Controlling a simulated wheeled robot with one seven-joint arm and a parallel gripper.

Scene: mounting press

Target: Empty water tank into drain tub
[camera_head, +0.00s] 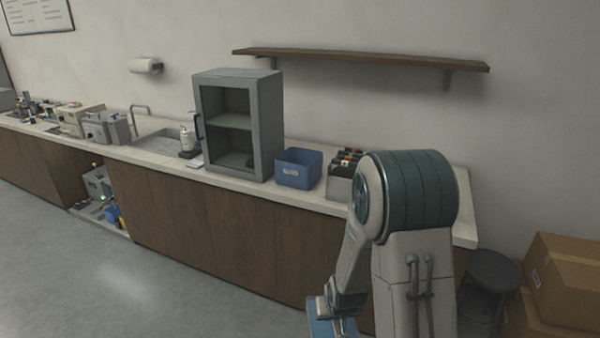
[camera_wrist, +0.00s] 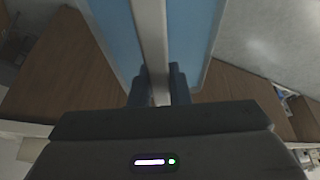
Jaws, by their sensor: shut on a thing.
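The water tank shows in the wrist view (camera_wrist: 112,30) as a translucent blue body with a pale bar down its middle. My gripper (camera_wrist: 158,88) is shut on the pale bar, one dark finger on each side. In the head view part of the tank (camera_head: 322,325) shows below my arm at the bottom edge, in front of the counter. Its water level and most of its body are hidden. I cannot tell for sure which container is the drain tub. A blue bin with a white label (camera_head: 298,168) stands on the counter.
A grey glass-fronted cabinet (camera_head: 238,122) stands left of the blue bin. A sink (camera_head: 160,142) is farther left on the long counter (camera_head: 330,196). A dark stool (camera_head: 490,275) and cardboard boxes (camera_head: 562,280) stand at right. The floor (camera_head: 120,275) at left is clear.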

